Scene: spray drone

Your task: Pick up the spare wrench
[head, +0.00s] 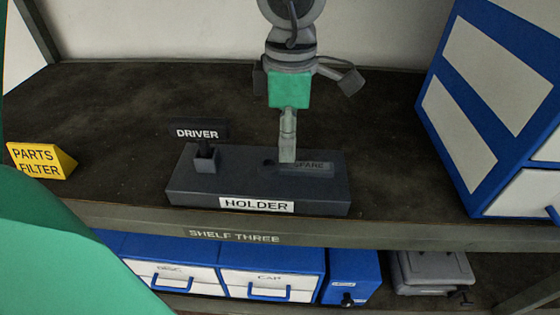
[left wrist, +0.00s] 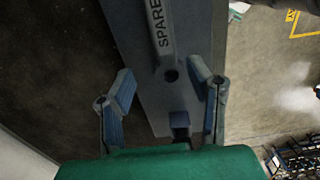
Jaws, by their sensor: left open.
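The spare wrench shows as a grey bar marked SPARE (left wrist: 158,28), with a round hole near its end, in the left wrist view. In the head view it lies flat on top of the dark holder (head: 240,180), at the right half, partly covered by my gripper. My left gripper (head: 287,157) points down over the holder, its fingertips overlapping the bar in the picture. In the left wrist view my left gripper (left wrist: 161,70) is open, one finger on each side of the bar, with nothing between them gripped. Whether the fingertips touch the holder I cannot tell. My right gripper is not seen.
A DRIVER sign and post (head: 201,140) stand at the holder's left. A yellow PARTS FILTER block (head: 42,160) is at left, a blue-and-white cabinet (head: 480,110) at right. Blue-and-white drawers (head: 265,270) sit below the shelf edge (head: 380,232). The shelf behind the holder is clear.

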